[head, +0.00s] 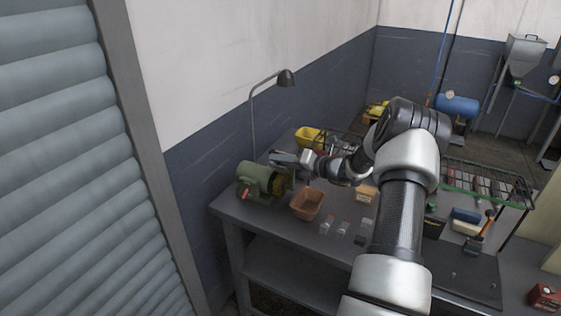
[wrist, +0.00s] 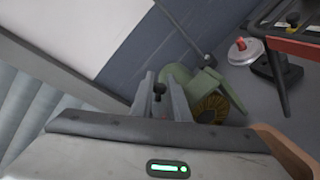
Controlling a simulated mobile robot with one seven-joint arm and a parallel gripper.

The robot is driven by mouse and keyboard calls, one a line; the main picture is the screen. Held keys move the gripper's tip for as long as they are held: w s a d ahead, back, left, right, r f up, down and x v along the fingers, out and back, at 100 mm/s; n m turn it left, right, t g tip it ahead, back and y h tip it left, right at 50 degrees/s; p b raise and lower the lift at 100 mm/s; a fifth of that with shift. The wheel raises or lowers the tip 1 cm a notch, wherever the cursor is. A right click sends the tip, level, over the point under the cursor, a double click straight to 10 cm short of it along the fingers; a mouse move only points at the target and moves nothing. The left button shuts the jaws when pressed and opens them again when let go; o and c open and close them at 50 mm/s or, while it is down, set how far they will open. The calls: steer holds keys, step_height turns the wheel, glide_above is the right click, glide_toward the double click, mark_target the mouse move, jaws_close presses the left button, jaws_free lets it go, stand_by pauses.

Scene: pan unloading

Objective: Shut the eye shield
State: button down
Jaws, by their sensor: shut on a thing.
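A green bench grinder (head: 255,180) stands at the left end of the workbench. It also shows in the wrist view (wrist: 178,74), with its brownish wheel (wrist: 208,108) facing the camera. The eye shield seems to be the green plate beside the wheel (wrist: 230,92), but its outline and angle are hard to make out. My gripper (head: 277,157) is over the top of the grinder, reaching in from the right. In the wrist view its fingers (wrist: 160,98) are closed about a small dark knob (wrist: 158,88), which seems to belong to the shield. The fingers hide part of it.
An orange-brown bin (head: 307,204) stands just right of the grinder. A lamp (head: 286,78) rises behind it. A yellow bin (head: 308,137) and a wire rack are at the back. Small parts lie on the grey workbench (head: 285,226). A red-knobbed device (wrist: 243,50) shows in the wrist view.

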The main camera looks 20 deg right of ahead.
steer(key=n+b, duration=0.1)
steer(key=b, duration=0.2)
steer(key=s+a+f+n+t+b, duration=0.1)
steer(key=n+b, duration=0.1)
steer(key=b, duration=0.1)
steer(key=n+h+b, duration=0.1)
steer(key=b, duration=0.2)
steer(key=shift+s+a+f+n+t, duration=0.2)
steer(key=shift+a+f+n+t, duration=0.1)
steer(key=shift+a+f, duration=0.1)
steer(key=n+b, duration=0.1)
steer(key=b, duration=0.1)
steer(key=n+b, duration=0.1)
steer(key=b, duration=0.2)
steer(key=a+n+t+b, duration=0.1)
steer(key=b, duration=0.1)
steer(key=shift+s+f+n, duration=0.3)
steer(key=shift+s, duration=0.1)
steer(key=shift+n+b, duration=0.4)
steer(key=shift+b, duration=0.45)
steer(key=shift+r, duration=0.1)
steer(key=c, duration=1.7)
jaws_free()
steer(key=v, duration=0.8)
steer(key=p+v, duration=0.1)
steer(key=v, duration=0.8)
steer(key=shift+s+a+f, duration=0.1)
steer(key=shift+s+f, duration=0.15)
steer(key=shift+s, duration=0.1)
